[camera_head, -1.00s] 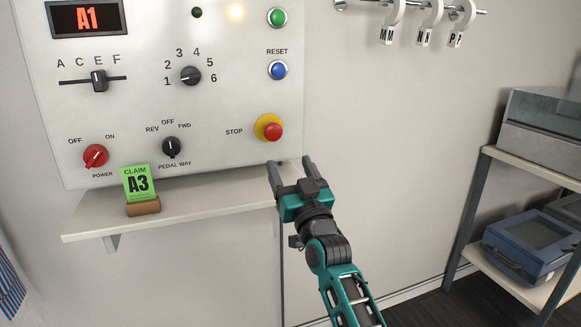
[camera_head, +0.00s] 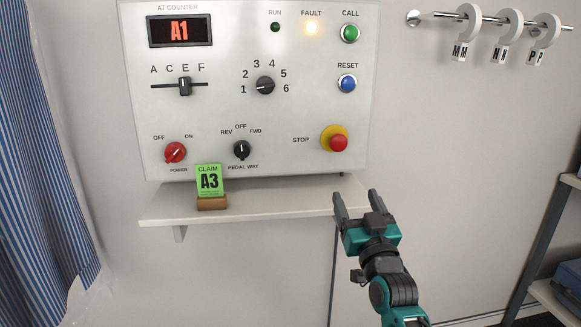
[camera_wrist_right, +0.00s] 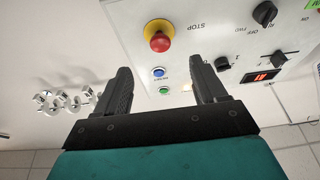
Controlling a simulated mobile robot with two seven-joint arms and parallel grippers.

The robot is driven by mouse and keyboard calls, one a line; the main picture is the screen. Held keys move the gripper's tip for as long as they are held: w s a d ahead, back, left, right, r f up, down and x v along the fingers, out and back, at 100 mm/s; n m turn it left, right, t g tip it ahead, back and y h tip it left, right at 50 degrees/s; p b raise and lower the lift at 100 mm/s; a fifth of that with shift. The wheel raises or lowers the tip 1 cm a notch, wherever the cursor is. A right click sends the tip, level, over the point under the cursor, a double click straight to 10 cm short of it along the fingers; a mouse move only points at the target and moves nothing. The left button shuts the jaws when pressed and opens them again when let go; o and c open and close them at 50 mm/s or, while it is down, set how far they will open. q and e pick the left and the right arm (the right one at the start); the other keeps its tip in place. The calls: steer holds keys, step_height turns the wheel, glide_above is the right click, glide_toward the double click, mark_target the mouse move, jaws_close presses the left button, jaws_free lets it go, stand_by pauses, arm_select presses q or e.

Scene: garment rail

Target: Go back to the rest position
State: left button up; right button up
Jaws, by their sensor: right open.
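My right gripper (camera_head: 354,203) is open and empty in the head view, with its fingers pointing up just below the control panel (camera_head: 215,120) and near the right end of the shelf (camera_head: 270,205). In the right wrist view its two fingers (camera_wrist_right: 162,88) stand wide apart with nothing between them. The red stop button (camera_head: 339,143) on its yellow base is above the gripper, apart from it. It also shows in the right wrist view (camera_wrist_right: 160,42). My left gripper is not in view.
A green A3 claim card (camera_head: 209,181) stands in a brown holder on the shelf. The display (camera_head: 180,31) reads A1 and the fault lamp (camera_head: 311,28) glows. A rail (camera_head: 430,16) with labelled hooks is at upper right. A rack (camera_head: 550,240) stands at right.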

steer(key=s+f+n+g+p, duration=0.1)
steer(key=s+f+g+p, duration=0.4)
steer(key=s+f, duration=0.85)
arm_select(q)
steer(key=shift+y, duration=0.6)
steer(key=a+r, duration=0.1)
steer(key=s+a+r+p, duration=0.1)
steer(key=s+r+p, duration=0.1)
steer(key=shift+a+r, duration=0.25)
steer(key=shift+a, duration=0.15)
arm_select(e)
steer(key=s+f+g, duration=0.3)
steer(key=s+f, duration=0.2)
steer(key=s, duration=0.3)
steer(key=s+a+f+g, duration=0.1)
steer(key=s+f+g, duration=0.2)
steer(key=s+f, duration=0.3)
steer(key=s, duration=0.3)
steer(key=shift+a+n+y, duration=0.15)
steer(key=shift+n+y, duration=0.25)
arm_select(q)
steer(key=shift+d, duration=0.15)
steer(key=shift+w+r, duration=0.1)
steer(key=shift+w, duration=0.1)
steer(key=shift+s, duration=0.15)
